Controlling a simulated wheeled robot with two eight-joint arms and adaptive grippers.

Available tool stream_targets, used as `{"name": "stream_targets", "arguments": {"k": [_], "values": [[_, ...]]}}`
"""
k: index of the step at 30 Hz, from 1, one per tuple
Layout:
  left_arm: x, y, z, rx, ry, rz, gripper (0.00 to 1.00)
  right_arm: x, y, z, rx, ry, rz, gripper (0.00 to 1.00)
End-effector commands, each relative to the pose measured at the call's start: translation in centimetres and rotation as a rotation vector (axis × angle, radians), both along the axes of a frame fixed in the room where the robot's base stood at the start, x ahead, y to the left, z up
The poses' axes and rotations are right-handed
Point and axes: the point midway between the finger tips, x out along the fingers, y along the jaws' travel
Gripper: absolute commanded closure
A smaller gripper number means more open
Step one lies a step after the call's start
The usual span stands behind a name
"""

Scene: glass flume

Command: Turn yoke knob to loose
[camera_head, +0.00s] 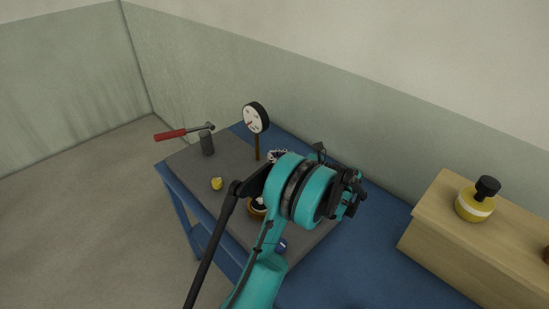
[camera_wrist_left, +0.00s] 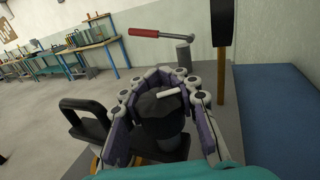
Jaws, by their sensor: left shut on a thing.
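The yoke knob (camera_wrist_left: 160,112) is a dark, lobed knob with a white pointer line on top, in the middle of the left wrist view. The pointer line lies nearly level in the picture, tilted slightly up to the right. My left gripper (camera_wrist_left: 165,78) has its purple and white fingers closed around the knob from both sides. In the head view my teal arm hides the knob and most of this gripper. The markings for loose do not show. My right gripper is in neither view.
A round dial gauge (camera_head: 254,118) stands on a post on the grey mat (camera_head: 190,160). A red-handled wrench (camera_head: 171,134) rests above a dark cylinder (camera_head: 207,144). A small yellow item (camera_head: 217,183) lies on the mat. A yellow bottle (camera_head: 473,204) stands on a wooden box (camera_head: 440,250) at right.

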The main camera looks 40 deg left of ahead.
Motion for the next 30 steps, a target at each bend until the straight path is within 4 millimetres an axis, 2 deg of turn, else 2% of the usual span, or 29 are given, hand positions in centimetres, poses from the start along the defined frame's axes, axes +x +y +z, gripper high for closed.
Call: {"name": "stream_targets", "arguments": {"k": [30], "values": [[3.0, -0.4, -0.1, 0.000, 0.000, -0.895, 1.00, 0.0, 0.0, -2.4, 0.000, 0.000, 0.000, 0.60]]}}
